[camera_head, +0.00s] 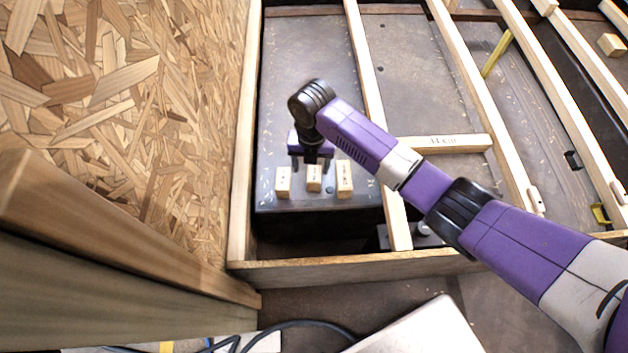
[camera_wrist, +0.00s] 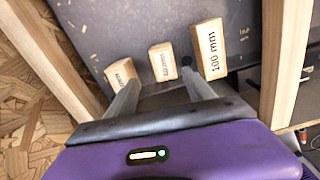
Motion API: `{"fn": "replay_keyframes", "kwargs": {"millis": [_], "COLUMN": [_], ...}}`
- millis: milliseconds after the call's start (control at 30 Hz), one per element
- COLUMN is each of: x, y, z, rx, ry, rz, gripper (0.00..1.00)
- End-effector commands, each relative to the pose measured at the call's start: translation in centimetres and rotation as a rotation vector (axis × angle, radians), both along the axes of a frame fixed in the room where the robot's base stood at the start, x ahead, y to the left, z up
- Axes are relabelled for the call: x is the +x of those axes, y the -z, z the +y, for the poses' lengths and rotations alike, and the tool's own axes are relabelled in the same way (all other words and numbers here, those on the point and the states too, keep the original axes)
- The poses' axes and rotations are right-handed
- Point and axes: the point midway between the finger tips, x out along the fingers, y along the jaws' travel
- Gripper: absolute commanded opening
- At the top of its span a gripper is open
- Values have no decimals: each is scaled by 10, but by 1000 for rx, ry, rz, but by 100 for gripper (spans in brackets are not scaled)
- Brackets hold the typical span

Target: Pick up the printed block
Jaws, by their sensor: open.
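Three pale wooden blocks with dark printing stand in a row on the dark metal surface. In the head view they are the left block (camera_head: 283,182), the middle block (camera_head: 314,180) and the right block (camera_head: 344,182). The wrist view shows the left block (camera_wrist: 121,73), the middle block (camera_wrist: 162,62) and the larger right block (camera_wrist: 208,47), which reads "100 mm"; the other prints are too small to read surely. My gripper (camera_head: 312,166) is open and empty over the row. In the wrist view its fingertips (camera_wrist: 159,76) point to either side of the middle block.
A wooden frame rail (camera_head: 242,150) and chipboard wall (camera_head: 130,110) stand close on the left. Another rail (camera_head: 370,95) runs right of the blocks. A front beam (camera_head: 320,268) crosses nearer me. The dark metal surface (camera_head: 310,70) behind the blocks is clear.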

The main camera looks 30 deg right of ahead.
Motion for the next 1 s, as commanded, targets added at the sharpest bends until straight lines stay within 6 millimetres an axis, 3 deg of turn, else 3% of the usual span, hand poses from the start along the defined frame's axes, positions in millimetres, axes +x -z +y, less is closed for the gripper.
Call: {"fn": "replay_keyframes", "kwargs": {"millis": [100,433,700,967,1000], "x": [0,1,3,4,4], "y": [8,37,74,77,77], "z": [-9,-9,-11,-11,-11], "rx": [-18,-17,-17,-16,-16], "ry": [-20,-20,-19,-19,-19], "rz": [17,16,16,13,13], "gripper": [62,62,62,62,58]}}
